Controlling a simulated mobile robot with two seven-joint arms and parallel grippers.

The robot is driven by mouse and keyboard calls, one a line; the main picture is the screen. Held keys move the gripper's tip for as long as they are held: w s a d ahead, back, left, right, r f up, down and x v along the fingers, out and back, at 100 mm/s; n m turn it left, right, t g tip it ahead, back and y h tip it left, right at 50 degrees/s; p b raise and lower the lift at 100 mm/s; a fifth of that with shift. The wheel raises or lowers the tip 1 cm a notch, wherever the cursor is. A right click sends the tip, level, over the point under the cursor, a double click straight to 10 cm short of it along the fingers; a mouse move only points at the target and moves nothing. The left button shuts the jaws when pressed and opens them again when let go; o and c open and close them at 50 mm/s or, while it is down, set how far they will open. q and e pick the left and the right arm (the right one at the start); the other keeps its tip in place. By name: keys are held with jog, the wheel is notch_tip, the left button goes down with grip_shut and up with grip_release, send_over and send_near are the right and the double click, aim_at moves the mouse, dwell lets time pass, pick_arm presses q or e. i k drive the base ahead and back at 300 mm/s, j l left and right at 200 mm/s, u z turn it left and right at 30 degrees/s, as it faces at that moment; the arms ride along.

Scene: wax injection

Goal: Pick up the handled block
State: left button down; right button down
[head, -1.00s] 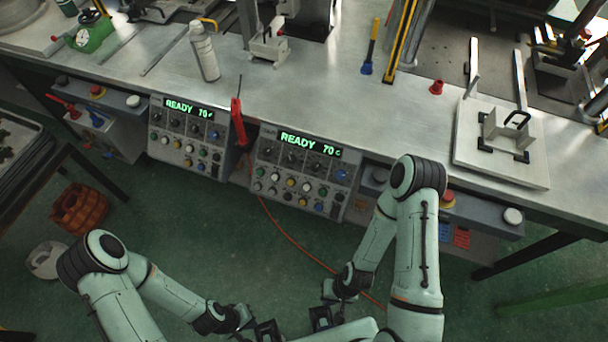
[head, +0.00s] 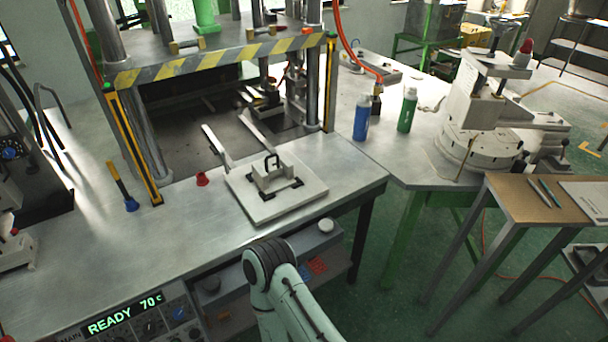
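The handled block (head: 268,181) is a light grey block with a black handle on top. It sits in the middle of a pale square plate (head: 262,208) on the metal bench, with dark clamps or brackets at its base. Two light bars extend from the plate's back edge toward the press opening. Only part of one of my arms shows at the bottom centre, below the bench's front edge. Neither gripper is in the picture.
A press (head: 215,70) with a yellow-and-black striped beam stands behind the plate. A red cap (head: 202,179) and a blue-tipped tool (head: 124,190) lie left of it. Blue (head: 361,118) and green (head: 407,110) bottles stand right. The bench front (head: 105,265) is clear.

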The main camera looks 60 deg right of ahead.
aim_at(272, 180)
jog(key=z, duration=1.8)
